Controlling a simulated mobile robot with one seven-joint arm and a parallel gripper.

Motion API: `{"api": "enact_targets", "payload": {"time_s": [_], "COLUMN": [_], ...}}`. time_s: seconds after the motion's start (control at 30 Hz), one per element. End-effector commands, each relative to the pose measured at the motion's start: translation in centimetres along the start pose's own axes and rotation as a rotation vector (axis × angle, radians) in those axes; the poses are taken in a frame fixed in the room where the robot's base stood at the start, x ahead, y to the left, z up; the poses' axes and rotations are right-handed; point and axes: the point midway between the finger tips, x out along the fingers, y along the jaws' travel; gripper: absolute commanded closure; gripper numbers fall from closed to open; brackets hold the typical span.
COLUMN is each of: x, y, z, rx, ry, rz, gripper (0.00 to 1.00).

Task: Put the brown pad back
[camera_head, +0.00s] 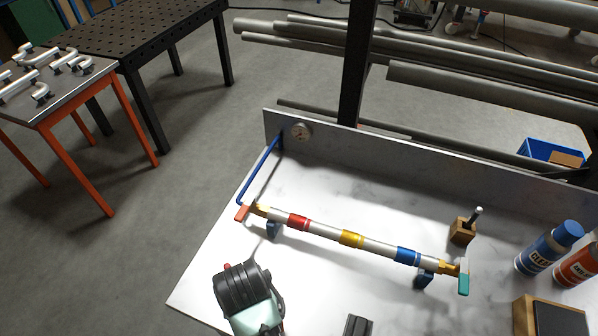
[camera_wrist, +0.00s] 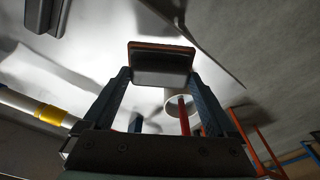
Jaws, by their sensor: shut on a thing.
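In the wrist view my gripper (camera_wrist: 161,84) is shut on a small block-like pad (camera_wrist: 162,52). The pad has a thin brown edge, a dark face and a pale grey side, and spans the gap between the fingertips. I take it to be the brown pad. In the head view my dark and mint arm end hides the fingertips and the pad, at the bench's front left. A straight pipe (camera_head: 327,233) with red, yellow and blue bands lies behind it on small blue supports. A wooden block with a dark top (camera_head: 556,318) stands at the front right.
The pale bench (camera_head: 205,285) has a low back wall (camera_head: 400,153). A blue bent rod (camera_head: 259,172) stands near the left edge. A small wooden holder (camera_head: 462,231), a blue bottle (camera_head: 549,247) and a red one (camera_head: 577,267) stand right. Bench behind the pipe is mostly clear.

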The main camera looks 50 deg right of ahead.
Motion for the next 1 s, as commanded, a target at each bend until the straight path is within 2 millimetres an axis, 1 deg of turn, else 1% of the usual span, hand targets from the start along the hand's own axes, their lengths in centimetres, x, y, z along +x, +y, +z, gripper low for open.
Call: {"api": "enact_targets", "payload": {"time_s": [0.03,0.1,0.2,0.3,0.37,0.5,0.6,0.77,1.0], "x": [-1.2,-1.6,-1.9,-1.8,-1.1,1.5,3.0,4.2,7.3], "y": [2.6,5.4,8.4,10.0,10.4,10.5,10.4,10.4,10.4], "z": [-0.7,-1.1,-1.3,-1.2,-1.1,-0.8,-0.6,-0.6,-0.2], "rx": [0.126,0.276,0.435,0.521,0.544,0.548,0.547,0.545,0.544], "ry": [-0.001,-0.001,0.002,0.002,0.001,0.0,0.002,0.003,0.004], "rz": [0.015,0.033,0.052,0.063,0.066,0.067,0.066,0.065,0.065], "gripper": [0.6,0.6,0.6,0.6,0.6,0.6,0.6,0.6,0.6]}}
